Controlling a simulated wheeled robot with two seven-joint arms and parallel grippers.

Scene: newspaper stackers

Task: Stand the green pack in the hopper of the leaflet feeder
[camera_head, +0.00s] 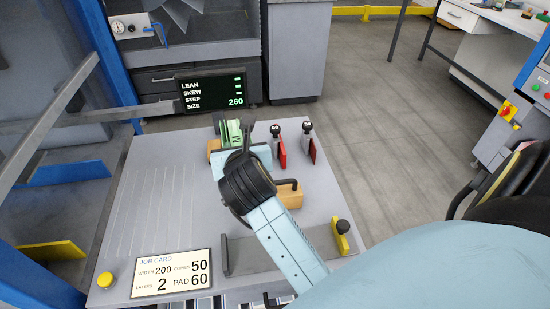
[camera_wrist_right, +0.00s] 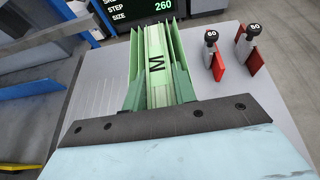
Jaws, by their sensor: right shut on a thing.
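The green pack (camera_head: 231,134) is a light-green bundle marked "M". It stands at the back of the sloping grey worktop. In the right wrist view the pack (camera_wrist_right: 156,65) runs up the middle, between darker green pieces and tall thin green edges. My right gripper (camera_head: 234,146) reaches over the worktop and is shut on the pack. Its dark palm shows along the lower part of the right wrist view. The pack's lower end and any hopper walls around it cannot be made out clearly. My left gripper is not in view.
Two black-knobbed markers with red plates (camera_head: 279,147) (camera_head: 310,143) stand right of the pack. A screen (camera_head: 210,90) stands behind, a job card (camera_head: 172,275) in front. The worktop's left side is clear.

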